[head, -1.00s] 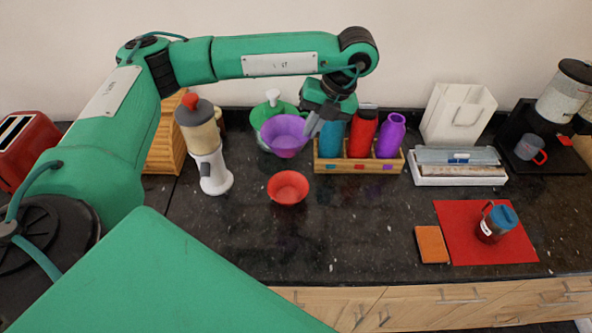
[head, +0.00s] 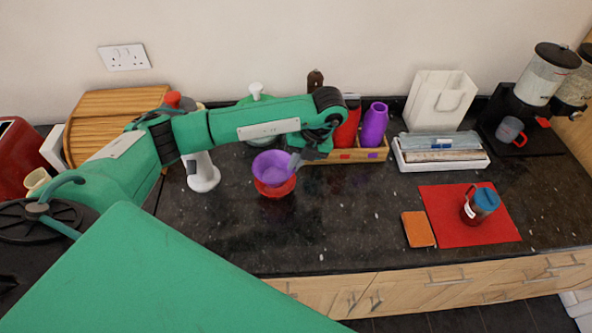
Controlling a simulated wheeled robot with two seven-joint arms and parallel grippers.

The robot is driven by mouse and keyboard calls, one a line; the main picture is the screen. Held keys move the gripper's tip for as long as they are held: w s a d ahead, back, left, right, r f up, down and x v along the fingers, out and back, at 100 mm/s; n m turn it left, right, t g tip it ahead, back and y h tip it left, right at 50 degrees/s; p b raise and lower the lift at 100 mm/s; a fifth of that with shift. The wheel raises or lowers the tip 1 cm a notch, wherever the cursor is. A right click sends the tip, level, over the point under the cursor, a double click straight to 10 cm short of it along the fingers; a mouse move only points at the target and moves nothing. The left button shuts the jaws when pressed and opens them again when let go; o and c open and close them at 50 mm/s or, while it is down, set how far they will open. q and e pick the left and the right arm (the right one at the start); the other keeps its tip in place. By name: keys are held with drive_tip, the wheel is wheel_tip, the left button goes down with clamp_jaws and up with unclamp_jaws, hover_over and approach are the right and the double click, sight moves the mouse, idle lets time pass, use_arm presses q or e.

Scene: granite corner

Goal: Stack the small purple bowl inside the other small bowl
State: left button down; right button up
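The small purple bowl (head: 270,167) is upright, low over or inside the small red bowl (head: 274,190) on the dark counter. The red bowl's front and lower side show beneath it; I cannot tell whether the purple bowl rests in it. My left gripper (head: 297,163) is at the purple bowl's right rim, and its fingers appear closed on that rim. My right gripper is not in view.
A wooden rack (head: 345,155) with a red bottle and a purple bottle (head: 374,124) stands just behind the gripper. A white dispenser (head: 203,174) stands left of the bowls. The counter in front is clear up to the orange notebook (head: 417,229).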

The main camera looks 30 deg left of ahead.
use_arm(q)
wheel_tip(320, 180, down, 4)
drive_tip(key=shift+p, duration=0.3)
drive_tip(key=shift+f+b, duration=0.25)
drive_tip(key=shift+b, duration=0.05)
drive_tip(key=c, duration=1.6)
unclamp_jaws()
drive_tip(key=shift+s, duration=0.1)
drive_tip(key=shift+c, duration=0.2)
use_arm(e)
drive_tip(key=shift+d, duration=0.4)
use_arm(q)
drive_tip(key=shift+r, duration=0.1)
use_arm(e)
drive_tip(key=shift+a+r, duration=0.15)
use_arm(q)
drive_tip(key=shift+r+p, duration=0.25)
drive_tip(key=shift+p, duration=0.2)
drive_tip(key=p+v, duration=0.6)
drive_tip(key=v, duration=0.6)
drive_tip(key=shift+p, duration=0.4)
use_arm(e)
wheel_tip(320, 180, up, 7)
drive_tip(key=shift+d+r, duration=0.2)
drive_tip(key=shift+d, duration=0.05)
use_arm(q)
drive_tip(key=shift+f, duration=0.15)
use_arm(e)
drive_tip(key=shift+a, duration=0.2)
